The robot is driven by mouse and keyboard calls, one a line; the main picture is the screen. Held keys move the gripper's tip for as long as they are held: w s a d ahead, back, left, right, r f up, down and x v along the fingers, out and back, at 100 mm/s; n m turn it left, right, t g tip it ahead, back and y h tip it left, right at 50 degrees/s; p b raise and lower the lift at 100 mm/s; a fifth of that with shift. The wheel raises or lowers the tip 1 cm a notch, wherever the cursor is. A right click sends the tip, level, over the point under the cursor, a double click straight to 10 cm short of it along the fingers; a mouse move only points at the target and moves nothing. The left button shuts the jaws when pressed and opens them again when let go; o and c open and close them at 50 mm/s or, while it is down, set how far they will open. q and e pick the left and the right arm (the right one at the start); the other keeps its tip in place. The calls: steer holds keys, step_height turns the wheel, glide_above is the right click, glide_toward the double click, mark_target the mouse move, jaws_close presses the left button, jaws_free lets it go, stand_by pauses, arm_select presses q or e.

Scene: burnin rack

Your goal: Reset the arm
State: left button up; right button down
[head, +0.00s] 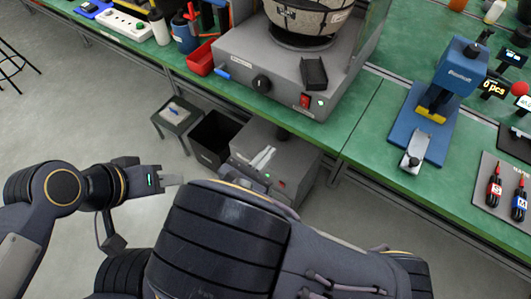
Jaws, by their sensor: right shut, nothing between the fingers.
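My left arm comes in from the left edge. Its gripper (172,180) is over the floor in front of the bench, pointing right. The frame does not show clearly whether its fingers are apart. My right arm fills the lower middle of the head view and hides much of the floor. The pale fingers of my right gripper (263,157) show just beyond this arm, in front of a grey box under the bench. They are shut with nothing between them. Both grippers are apart from the bench top.
The green bench (367,137) crosses the view. It bears a grey bowl machine (285,75), a blue press (455,75), a red bin (201,60) and two screwdrivers (494,188). Below are a grey box (300,165), a black bin (207,150) and a small stool (174,114).

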steer(key=shift+w, duration=0.1)
stand_by(0.3)
steer(key=s+d+r+m+g+y+p, duration=0.1)
steer(key=s+d+r+m+g, duration=0.1)
steer(key=d+m+g, duration=0.5)
steer(key=s+d+r+m+g+y+p, duration=0.1)
steer(key=s+d+m+g+y+p, duration=0.1)
steer(key=d+m+g, duration=0.55)
steer(key=s+d+r+m+t+y+p, duration=0.1)
steer(key=s+d+r+m+t+y, duration=0.1)
steer(key=r+m+y, duration=0.3)
steer(key=s+d+r+m+t+y+p, duration=0.2)
steer(key=s+d+r+m+t+y, duration=0.1)
steer(key=m, duration=0.9)
step_height(320, 180, up, 3)
steer(key=s+d+y, duration=0.1)
steer(key=s+d, duration=0.1)
steer(key=shift+d+t+y, duration=0.3)
steer(key=shift+t+y, duration=0.05)
steer(key=shift+y, duration=0.05)
